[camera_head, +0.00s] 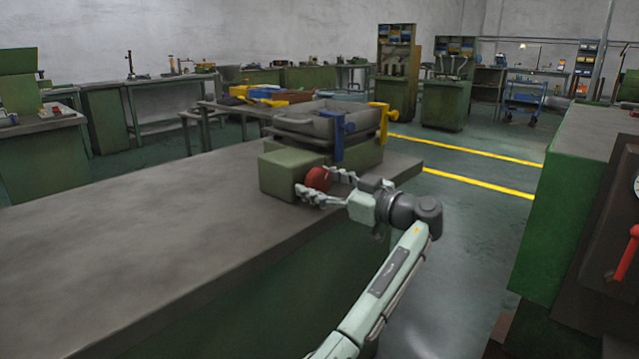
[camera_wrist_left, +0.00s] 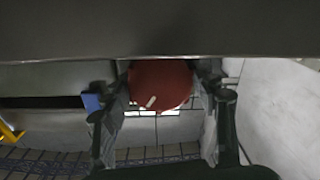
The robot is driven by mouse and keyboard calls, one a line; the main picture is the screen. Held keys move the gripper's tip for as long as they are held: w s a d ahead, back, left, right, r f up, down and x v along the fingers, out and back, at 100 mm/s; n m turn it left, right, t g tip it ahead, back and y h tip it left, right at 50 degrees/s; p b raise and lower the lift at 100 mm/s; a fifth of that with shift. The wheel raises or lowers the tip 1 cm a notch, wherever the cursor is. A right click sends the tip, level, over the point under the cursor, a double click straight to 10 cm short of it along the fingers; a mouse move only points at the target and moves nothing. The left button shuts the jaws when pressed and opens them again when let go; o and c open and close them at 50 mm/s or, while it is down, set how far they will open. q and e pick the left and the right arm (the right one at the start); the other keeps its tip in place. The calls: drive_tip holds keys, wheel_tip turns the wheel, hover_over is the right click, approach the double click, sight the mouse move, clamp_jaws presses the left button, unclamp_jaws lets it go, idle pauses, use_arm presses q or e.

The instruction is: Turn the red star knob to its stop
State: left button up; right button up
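The red star knob (camera_head: 318,178) sits on the front of a green box-shaped housing (camera_head: 283,172) at the bench's far end. My left gripper (camera_head: 320,184) is at the knob with one finger on each side. In the left wrist view the knob (camera_wrist_left: 160,85) fills the space between the fingers (camera_wrist_left: 160,92), which appear to touch its sides. A short pale mark (camera_wrist_left: 151,102) shows on the knob. Its star outline is not clear, and fingers cover part of it in the head view. My right gripper is not in view.
A grey tray (camera_head: 310,122) with blue (camera_head: 339,135) and yellow (camera_head: 381,118) clamp-like parts stands behind the housing. The near bench top (camera_head: 130,240) is bare. A green cabinet and a dark machine with a red lever (camera_head: 628,255) stand at right.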

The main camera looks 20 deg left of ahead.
use_arm(q)
drive_tip(key=c, duration=0.6)
drive_tip(key=shift+o, duration=0.2)
drive_tip(key=shift+m, duration=0.3)
drive_tip(key=shift+m+b, duration=0.4)
drive_tip(key=shift+m, duration=2.7)
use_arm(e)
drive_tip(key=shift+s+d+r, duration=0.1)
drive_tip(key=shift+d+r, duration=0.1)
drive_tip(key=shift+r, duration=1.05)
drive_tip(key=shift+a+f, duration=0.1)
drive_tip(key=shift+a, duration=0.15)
